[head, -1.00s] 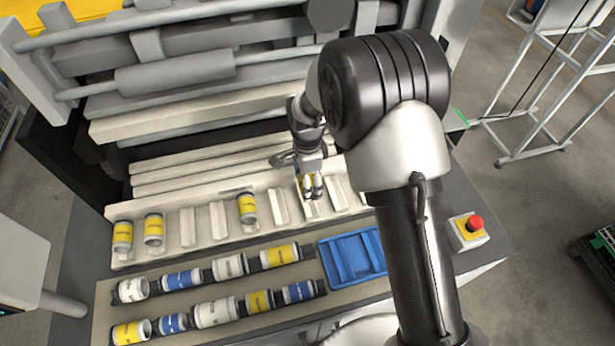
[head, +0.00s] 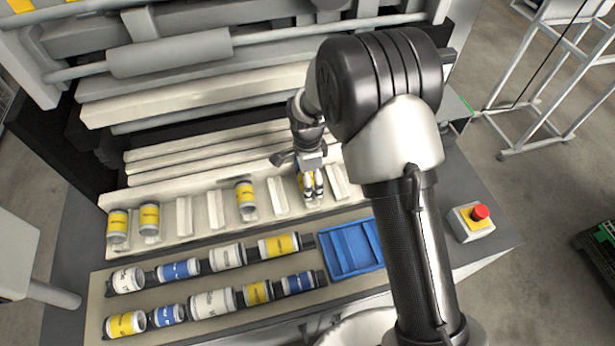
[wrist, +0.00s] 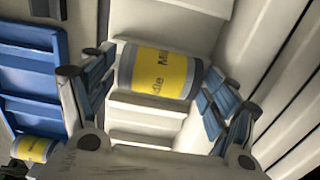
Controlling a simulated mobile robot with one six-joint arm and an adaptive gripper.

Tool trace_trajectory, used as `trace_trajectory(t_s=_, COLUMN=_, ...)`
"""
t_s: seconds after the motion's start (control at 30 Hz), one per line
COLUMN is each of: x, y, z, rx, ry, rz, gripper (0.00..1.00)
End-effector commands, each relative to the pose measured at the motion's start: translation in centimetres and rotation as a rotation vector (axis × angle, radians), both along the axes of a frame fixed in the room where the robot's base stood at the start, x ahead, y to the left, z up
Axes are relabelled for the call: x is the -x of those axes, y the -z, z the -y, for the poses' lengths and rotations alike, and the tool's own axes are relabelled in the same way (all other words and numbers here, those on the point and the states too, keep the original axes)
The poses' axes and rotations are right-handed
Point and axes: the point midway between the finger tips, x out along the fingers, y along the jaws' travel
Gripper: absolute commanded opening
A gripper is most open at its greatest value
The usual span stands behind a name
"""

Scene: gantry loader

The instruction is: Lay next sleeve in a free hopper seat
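A yellow sleeve with grey ends (wrist: 160,72) lies in a seat of the pale hopper (head: 200,240), between two raised dividers. My gripper (head: 313,192) is over this sleeve, fingers pointing down. In the wrist view its blue-padded fingers (wrist: 157,88) stand either side of the sleeve, with small gaps at both ends, so it looks open. In the head view the fingers partly hide the sleeve. Three other yellow sleeves lie in the hopper: two at the far left (head: 117,225) (head: 149,218) and one near the middle (head: 245,196). Seats between them and at the right look empty.
Two rows of yellow, blue and white sleeves lie on dark racks (head: 205,266) in front of the hopper. A blue tray (head: 349,248) sits right of them. A red stop button (head: 480,212) is at the right edge. Machine rollers (head: 170,53) stand behind the hopper.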

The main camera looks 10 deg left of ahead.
Motion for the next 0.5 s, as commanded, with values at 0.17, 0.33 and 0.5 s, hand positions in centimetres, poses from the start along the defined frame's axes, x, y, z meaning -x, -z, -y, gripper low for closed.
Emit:
trace_trajectory(t_s=0.17, x=-0.04, y=0.0, z=-0.02, rx=0.0, ry=0.0, rz=0.001, gripper=0.92)
trace_trajectory(t_s=0.33, x=-0.07, y=-0.02, z=-0.03, rx=-0.001, ry=0.0, rz=0.002, gripper=0.92)
trace_trajectory(t_s=0.5, x=-0.04, y=-0.03, z=-0.02, rx=-0.001, ry=0.0, rz=0.002, gripper=0.92)
